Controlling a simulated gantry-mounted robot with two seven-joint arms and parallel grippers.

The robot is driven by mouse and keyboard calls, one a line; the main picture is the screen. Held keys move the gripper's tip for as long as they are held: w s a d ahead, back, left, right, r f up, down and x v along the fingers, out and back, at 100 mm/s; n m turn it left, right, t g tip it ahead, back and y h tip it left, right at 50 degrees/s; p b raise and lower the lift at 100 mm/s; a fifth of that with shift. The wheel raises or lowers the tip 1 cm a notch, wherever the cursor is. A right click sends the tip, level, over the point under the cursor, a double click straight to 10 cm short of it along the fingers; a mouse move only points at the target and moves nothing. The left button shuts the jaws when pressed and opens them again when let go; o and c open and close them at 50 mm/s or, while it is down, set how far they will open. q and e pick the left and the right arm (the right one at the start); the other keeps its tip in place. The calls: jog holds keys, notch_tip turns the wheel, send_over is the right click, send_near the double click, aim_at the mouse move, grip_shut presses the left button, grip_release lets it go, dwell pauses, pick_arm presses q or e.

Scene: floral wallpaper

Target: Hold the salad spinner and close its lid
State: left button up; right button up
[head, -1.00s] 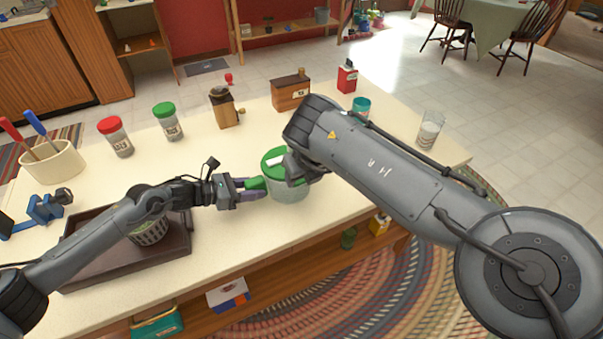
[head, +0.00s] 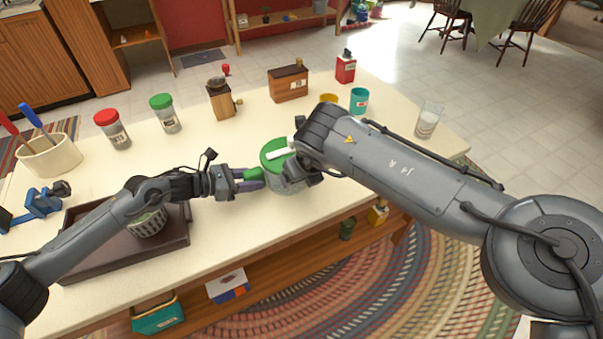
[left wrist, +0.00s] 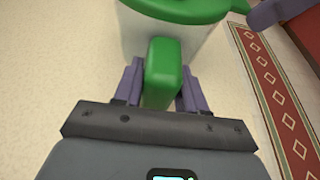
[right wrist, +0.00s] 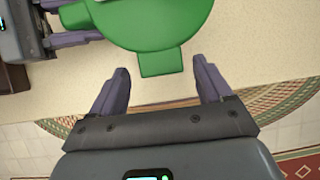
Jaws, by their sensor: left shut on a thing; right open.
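The salad spinner has a pale see-through bowl (left wrist: 138,40) and a green lid (head: 272,152) with a white bar on top. It stands near the table's front edge. The lid lies over the bowl; I cannot tell whether it is fully seated. My left gripper (left wrist: 160,76) is shut on the green side handle (left wrist: 163,72) of the spinner. My right gripper (right wrist: 160,68) is open at the lid's right side. In the right wrist view, the lid's green tab (right wrist: 161,61) lies just beyond and between its spread fingers. In the head view, the right arm partly hides the spinner.
A brown tray (head: 100,262) with a striped cup (head: 147,223) lies under my left arm. Shaker jars (head: 113,130), a grinder (head: 220,100), a wooden box (head: 288,83), cups (head: 359,101) and a glass (head: 428,120) stand farther back. The table's front edge is close to the spinner.

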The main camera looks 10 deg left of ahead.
pick_arm(q)
jog(key=shift+f, duration=0.1)
pick_arm(e)
jog(key=v, duration=1.2)
pick_arm(q)
jog(key=o, duration=1.1)
